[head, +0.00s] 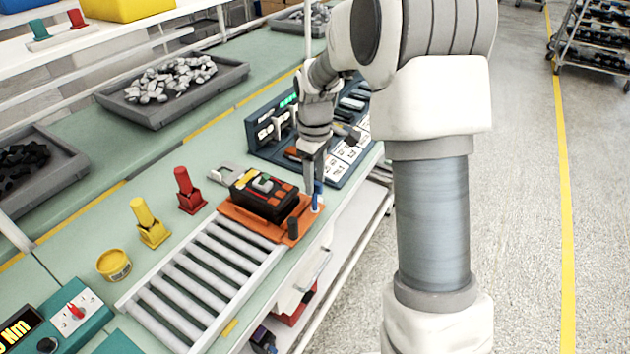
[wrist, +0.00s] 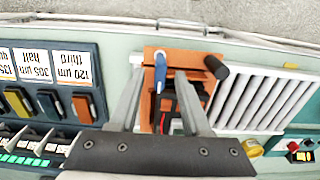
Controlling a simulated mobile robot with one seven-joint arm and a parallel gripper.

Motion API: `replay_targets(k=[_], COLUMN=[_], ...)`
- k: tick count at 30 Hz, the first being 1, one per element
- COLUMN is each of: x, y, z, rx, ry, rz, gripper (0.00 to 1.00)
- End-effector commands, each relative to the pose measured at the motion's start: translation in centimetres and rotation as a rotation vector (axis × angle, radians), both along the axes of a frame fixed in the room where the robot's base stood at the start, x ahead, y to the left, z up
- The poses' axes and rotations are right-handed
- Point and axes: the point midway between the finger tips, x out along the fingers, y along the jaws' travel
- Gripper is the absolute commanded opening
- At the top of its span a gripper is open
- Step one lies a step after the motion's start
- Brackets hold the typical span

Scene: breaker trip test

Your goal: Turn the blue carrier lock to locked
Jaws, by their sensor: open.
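The blue carrier lock (head: 317,197) is a small blue lever at the right edge of the orange carrier (head: 240,222), near the bench's front edge. The carrier holds a black breaker (head: 262,196) and has a black knob (head: 293,228). My gripper (head: 312,182) points down at the lock and partly hides it. In the wrist view, the blue lever (wrist: 160,70) shows between my two spread fingers (wrist: 157,68), with a gap to each side. Whether the fingertips reach down to its height is hard to tell.
A roller conveyor (head: 205,275) adjoins the carrier. A dark panel with labelled switches (head: 345,150) stands beyond my gripper. Red (head: 188,190) and yellow (head: 148,222) upright items stand left of the carrier. The aisle floor (head: 520,200) is clear.

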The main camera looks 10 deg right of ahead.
Motion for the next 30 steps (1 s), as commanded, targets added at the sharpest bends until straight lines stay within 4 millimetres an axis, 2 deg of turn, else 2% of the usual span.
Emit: replay_targets(k=[3, 11, 14, 19, 20, 30], x=[0.02, 0.02, 0.02, 0.02, 0.02, 0.03], y=[-0.01, -0.01, -0.01, -0.01, -0.01, 0.0], z=[-0.62, -0.73, -0.73, -0.72, -0.71, -0.69], rx=[0.0, 0.0, 0.0, 0.0, 0.0, 0.0], ry=[-0.001, -0.001, -0.001, -0.001, -0.001, -0.001], rz=[0.0, 0.0, 0.0, 0.0, 0.0, -0.005], gripper=[0.47, 0.47, 0.33, 0.03, 0.0, 0.0])
